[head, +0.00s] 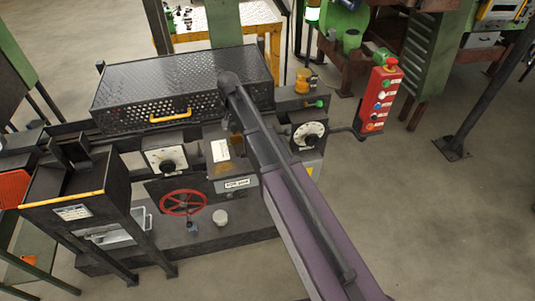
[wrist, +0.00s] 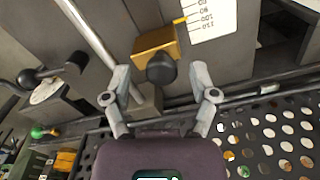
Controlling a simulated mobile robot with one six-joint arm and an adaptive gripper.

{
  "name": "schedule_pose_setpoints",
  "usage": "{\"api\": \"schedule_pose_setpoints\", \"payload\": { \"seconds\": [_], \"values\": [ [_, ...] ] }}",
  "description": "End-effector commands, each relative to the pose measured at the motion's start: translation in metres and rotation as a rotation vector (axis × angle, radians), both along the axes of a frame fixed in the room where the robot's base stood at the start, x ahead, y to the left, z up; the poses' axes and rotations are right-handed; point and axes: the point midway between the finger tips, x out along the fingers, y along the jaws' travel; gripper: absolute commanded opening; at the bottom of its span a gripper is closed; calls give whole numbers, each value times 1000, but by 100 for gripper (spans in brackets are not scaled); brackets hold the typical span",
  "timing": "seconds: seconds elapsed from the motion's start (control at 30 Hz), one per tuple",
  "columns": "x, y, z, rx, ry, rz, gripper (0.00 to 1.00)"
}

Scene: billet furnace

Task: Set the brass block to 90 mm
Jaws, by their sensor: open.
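The brass block (wrist: 157,44) is at the upper middle of the wrist view, on a dark rail, with a round black knob (wrist: 161,69) on its near side. A white scale plate (wrist: 208,18) lies just right of the block, and a small yellow pointer (wrist: 180,20) sticks out toward it. The scale numbers are too small to read surely. My gripper (wrist: 161,72) is open, its two fingers on either side of the knob with gaps, apparently not touching it. In the head view my arm hides most of the gripper; the scale plate (head: 220,150) shows beside it.
A perforated black cover (head: 185,88) with a yellow handle stands behind the work spot. Dials (head: 167,160) sit on the machine front, with a red handwheel (head: 183,203) below. A red button box (head: 380,97) stands at the right. Open floor lies at the front right.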

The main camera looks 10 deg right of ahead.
Motion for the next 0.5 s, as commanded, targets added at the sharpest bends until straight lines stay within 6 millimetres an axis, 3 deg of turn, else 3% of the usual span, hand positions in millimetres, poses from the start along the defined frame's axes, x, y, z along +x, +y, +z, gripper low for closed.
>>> {"api": "schedule_pose_setpoints", "payload": {
  "seconds": [0.47,0.5],
  "values": [
    [-52,-6,0,0,0,0,75],
    [-48,-5,8,0,0,0,75]
  ]
}}
